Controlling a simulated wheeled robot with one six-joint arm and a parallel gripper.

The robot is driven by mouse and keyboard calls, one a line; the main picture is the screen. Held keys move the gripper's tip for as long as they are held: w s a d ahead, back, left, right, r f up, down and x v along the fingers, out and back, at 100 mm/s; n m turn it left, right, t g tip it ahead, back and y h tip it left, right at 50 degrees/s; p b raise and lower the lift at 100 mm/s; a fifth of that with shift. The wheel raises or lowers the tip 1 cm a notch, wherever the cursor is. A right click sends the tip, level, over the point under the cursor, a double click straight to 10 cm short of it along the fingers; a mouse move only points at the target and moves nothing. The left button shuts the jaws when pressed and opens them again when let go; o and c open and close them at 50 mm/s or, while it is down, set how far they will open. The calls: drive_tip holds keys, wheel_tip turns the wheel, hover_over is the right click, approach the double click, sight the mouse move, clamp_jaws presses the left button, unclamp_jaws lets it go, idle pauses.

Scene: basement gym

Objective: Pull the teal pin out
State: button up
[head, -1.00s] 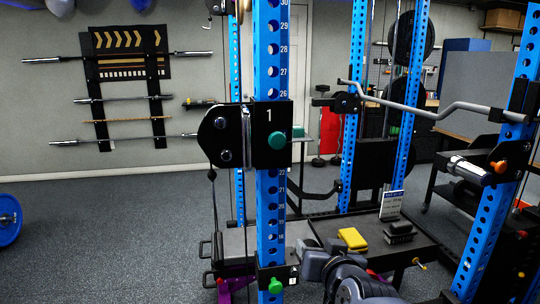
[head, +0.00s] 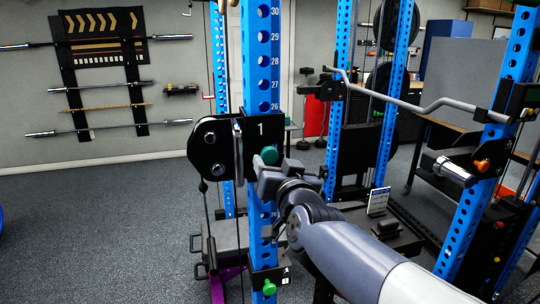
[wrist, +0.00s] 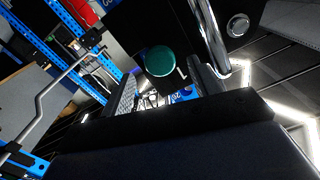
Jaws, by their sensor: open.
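The teal pin (head: 270,155) has a round knob and sticks out of the black carriage block marked 1 on the blue upright (head: 262,60). My gripper (head: 277,168) is just below and in front of it, partly overlapping the block. In the wrist view the teal pin (wrist: 160,61) shows as a round knob ahead of the two fingers, roughly between their tips. My gripper (wrist: 162,78) is open and empty. I cannot tell whether a finger touches the knob.
A brighter green knob (head: 269,288) sits lower on the same upright. A black pulley plate (head: 212,145) is left of the block. A chrome rod (wrist: 212,38) runs close by the right finger. A grey bent bar (head: 430,105) spans the right side.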

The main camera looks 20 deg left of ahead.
sight(270, 157)
drive_tip(key=shift+p+x, duration=0.35)
drive_tip(key=shift+x, duration=2.1)
clamp_jaws()
